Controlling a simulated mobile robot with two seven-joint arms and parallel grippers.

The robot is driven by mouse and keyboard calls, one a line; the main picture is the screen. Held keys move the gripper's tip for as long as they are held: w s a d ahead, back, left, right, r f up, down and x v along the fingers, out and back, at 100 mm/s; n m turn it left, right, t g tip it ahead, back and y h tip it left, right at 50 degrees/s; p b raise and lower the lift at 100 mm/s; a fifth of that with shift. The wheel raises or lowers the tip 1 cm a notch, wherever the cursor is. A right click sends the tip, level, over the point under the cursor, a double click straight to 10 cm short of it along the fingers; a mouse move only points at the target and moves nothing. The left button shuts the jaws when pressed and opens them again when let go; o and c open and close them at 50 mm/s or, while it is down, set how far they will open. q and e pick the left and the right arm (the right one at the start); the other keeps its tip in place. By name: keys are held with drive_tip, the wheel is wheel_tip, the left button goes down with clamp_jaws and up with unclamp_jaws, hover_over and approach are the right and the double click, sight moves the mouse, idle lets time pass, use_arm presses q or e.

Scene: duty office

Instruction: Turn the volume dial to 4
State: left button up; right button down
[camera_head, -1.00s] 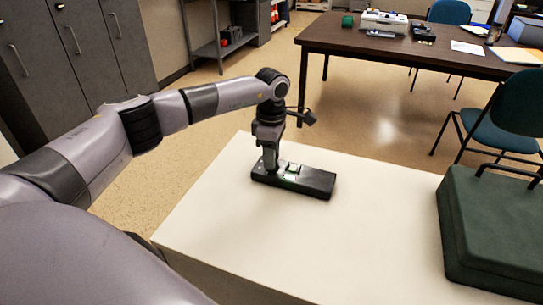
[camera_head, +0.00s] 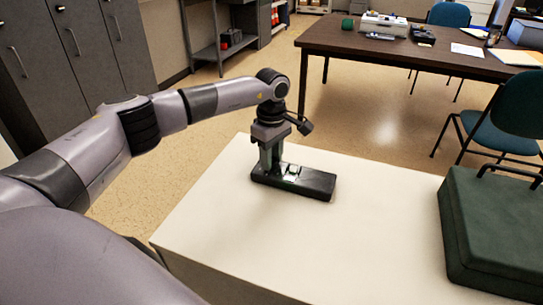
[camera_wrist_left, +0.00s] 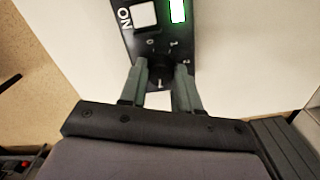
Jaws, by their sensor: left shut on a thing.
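A black radio-like device (camera_head: 315,185) lies flat on the pale table. In the left wrist view its panel (camera_wrist_left: 130,40) carries a white square button (camera_wrist_left: 143,14) beside the word ON and a lit green window (camera_wrist_left: 178,10). My left gripper (camera_head: 269,170) points straight down at the device's left end. In the left wrist view its fingers stand on both sides of the dark round volume dial (camera_wrist_left: 160,73), shut on it. Small white marks surround the dial, partly covered by the fingers. I cannot tell for certain which number the dial points to. My right gripper is not in view.
The pale table top (camera_head: 350,240) is clear around the device. A dark green case (camera_head: 490,230) stands at its right edge. Behind are a brown desk (camera_head: 400,55) with office items, teal chairs (camera_head: 515,110) and grey cabinets (camera_head: 70,50).

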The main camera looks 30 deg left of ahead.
use_arm(q)
drive_tip(key=o, duration=1.1)
drive_tip(key=shift+c, duration=0.2)
drive_tip(key=shift+r, duration=0.15)
wheel_tip(320, 180, up, 7)
